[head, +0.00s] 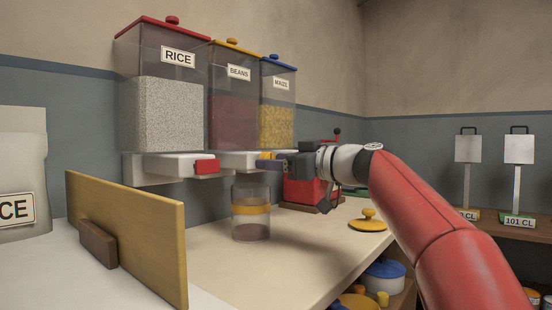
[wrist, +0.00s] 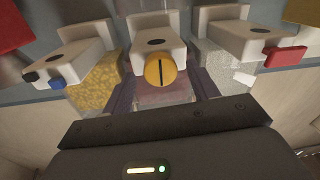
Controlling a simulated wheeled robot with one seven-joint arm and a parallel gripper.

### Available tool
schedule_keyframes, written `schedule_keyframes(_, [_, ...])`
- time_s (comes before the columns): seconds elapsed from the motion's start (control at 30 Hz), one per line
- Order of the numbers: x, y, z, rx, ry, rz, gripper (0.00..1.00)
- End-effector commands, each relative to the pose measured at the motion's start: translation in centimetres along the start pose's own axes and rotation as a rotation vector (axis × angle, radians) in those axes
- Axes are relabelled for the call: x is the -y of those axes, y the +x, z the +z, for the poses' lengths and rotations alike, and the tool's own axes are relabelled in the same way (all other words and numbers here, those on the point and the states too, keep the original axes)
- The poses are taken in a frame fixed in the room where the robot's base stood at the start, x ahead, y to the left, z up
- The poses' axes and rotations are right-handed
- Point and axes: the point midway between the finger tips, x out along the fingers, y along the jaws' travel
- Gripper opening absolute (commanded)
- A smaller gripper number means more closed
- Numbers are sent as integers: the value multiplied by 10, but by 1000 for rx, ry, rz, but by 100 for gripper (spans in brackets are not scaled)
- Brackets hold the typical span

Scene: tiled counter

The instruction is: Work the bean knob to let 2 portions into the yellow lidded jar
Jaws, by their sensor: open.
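The bean knob (wrist: 160,70) is a round yellow disc with a dark line that runs upright in the wrist view. My gripper (wrist: 163,86) is open, with one finger on each side below the knob in that view; I cannot tell whether they touch it. In the head view my gripper (head: 275,161) is at the front of the bean dispenser (head: 232,110), largely hiding the knob. The clear jar (head: 251,221) with a yellow band stands upright on the counter under the bean spout. It holds a shallow reddish-brown layer. A yellow lid (head: 368,222) lies on the counter to the right.
The rice dispenser (head: 165,112) with its red knob (head: 206,167) is left of the beans, and the maize dispenser (head: 276,118) right. A yellow board (head: 140,235) stands at the front left. A red machine (head: 300,192) is behind my gripper. The counter's middle front is clear.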

Motion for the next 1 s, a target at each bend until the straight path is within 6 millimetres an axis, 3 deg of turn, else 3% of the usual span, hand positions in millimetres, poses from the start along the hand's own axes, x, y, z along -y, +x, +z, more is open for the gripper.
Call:
schedule_keyframes(0.33, [0,6,0,0,1,1,59])
schedule_keyframes(0.7, [0,6,0,0,1,0,15])
schedule_keyframes(1.0, [0,6,1,-3,47,1,15])
